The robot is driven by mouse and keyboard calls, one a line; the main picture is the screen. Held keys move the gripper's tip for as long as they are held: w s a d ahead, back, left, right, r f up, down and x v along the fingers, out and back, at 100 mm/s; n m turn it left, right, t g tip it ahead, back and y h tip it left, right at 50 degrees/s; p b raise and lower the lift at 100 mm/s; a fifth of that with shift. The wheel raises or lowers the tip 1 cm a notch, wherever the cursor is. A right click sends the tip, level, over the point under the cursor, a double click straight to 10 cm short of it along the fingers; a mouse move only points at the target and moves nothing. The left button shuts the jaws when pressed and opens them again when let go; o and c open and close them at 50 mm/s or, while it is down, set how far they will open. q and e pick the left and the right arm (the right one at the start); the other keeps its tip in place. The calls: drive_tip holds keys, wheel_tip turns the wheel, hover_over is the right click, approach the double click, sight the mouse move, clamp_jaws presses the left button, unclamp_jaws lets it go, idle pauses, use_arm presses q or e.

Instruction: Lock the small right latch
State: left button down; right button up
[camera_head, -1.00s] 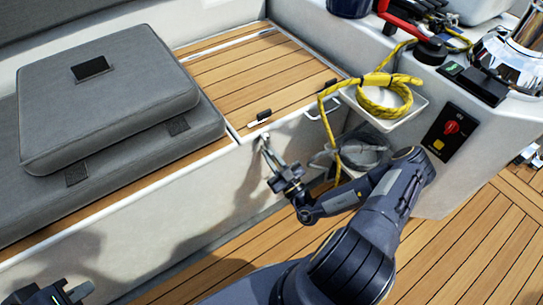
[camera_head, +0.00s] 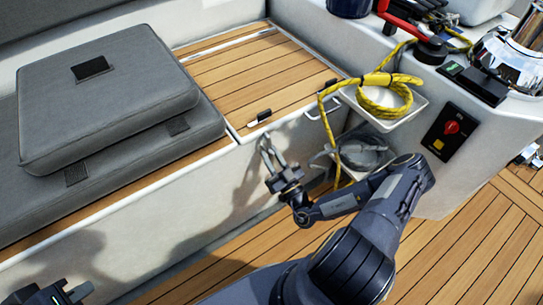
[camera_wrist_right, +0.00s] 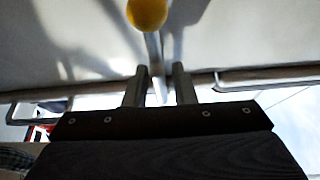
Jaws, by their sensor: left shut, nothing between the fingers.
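The small latch (camera_head: 259,117), a dark piece with a pale strip beside it, sits at the front edge of the teak locker lid. My right gripper (camera_head: 268,141) is just below it, in front of the white locker wall, with its fingers spread. In the right wrist view the two fingers (camera_wrist_right: 159,84) stand apart. A narrow pale bar and a yellow round knob (camera_wrist_right: 147,13) show between and beyond them; I cannot tell whether they belong to the latch. No hold on anything is visible. My left gripper (camera_head: 68,292) is shut at the bottom left corner, away from the latch.
The teak lid (camera_head: 255,80) lies flat. Grey cushions (camera_head: 105,90) are stacked to its left. A yellow rope (camera_head: 385,95) hangs over a white tray at the right. The wooden floor (camera_head: 450,240) is clear.

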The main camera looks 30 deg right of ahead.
drive_tip(key=shift+o, duration=0.6)
drive_tip(key=v, duration=0.7)
drive_tip(key=shift+s+p, duration=0.35)
drive_tip(key=shift+p, duration=0.05)
drive_tip(key=shift+f, duration=0.1)
